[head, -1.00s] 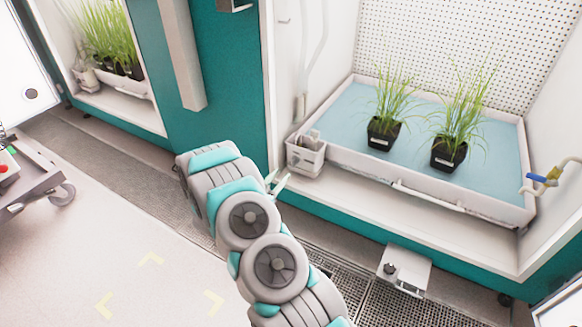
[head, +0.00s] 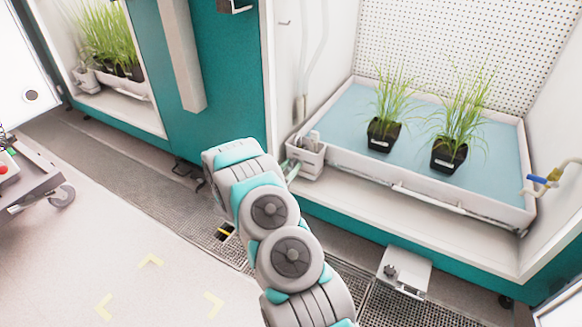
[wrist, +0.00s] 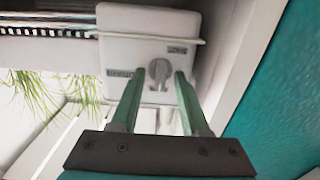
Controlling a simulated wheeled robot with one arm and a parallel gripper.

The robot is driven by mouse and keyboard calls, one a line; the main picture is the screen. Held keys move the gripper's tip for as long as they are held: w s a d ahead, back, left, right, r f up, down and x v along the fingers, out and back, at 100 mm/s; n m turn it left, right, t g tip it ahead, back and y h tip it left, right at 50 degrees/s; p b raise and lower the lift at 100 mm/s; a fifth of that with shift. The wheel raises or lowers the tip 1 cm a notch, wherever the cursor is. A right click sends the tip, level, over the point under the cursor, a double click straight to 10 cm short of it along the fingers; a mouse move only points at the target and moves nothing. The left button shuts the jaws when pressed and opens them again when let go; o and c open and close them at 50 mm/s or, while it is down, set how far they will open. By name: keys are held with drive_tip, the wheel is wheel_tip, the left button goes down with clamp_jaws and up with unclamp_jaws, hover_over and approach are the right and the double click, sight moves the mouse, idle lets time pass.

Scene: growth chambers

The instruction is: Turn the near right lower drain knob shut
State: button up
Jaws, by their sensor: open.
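A grey drain knob (wrist: 158,70) sits on the face of a white box (wrist: 118,42) in the wrist view. Its raised grip points roughly up and down in the picture. Two small labels sit beside it, one upper right and one to the left, too blurred to read surely. My gripper (wrist: 157,80) is open, its green fingers on either side of the knob in the picture. I cannot tell whether they touch it or how far off they are. In the head view my gripper (head: 290,171) is at a white box (head: 306,157) by the tray's left front corner; the knob is hidden there.
A white tray (head: 400,172) with blue lining holds two potted grass plants. A white ledge (head: 430,225) runs along its front. A teal wall (wrist: 280,110) is close on the right in the wrist view. A white unit with a knob (head: 405,270) is low in front.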

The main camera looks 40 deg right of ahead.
clamp_jaws()
drive_tip(key=shift+r+n+p, duration=0.1)
drive_tip(key=shift+n+p, duration=0.2)
drive_tip(key=shift+n, duration=0.1)
drive_tip(key=shift+w+r+n+p, duration=0.1)
drive_tip(key=shift+n+p, duration=0.6)
drive_tip(key=shift+n, duration=0.2)
drive_tip(key=n+p, duration=0.3)
drive_tip(key=n, duration=0.3)
drive_tip(key=shift+a+p, duration=0.1)
drive_tip(key=shift+p, duration=0.25)
drive_tip(key=n+p, duration=0.2)
drive_tip(key=n, duration=0.2)
drive_tip(key=shift+w+n, duration=0.1)
drive_tip(key=shift+n, duration=0.3)
drive_tip(key=shift+f+n+p, duration=0.2)
drive_tip(key=shift+n+p, duration=0.2)
drive_tip(key=shift+n, duration=0.75)
drive_tip(key=shift+f+n+p, duration=0.2)
drive_tip(key=shift+n+p, duration=0.15)
drive_tip(key=shift+n, duration=0.8)
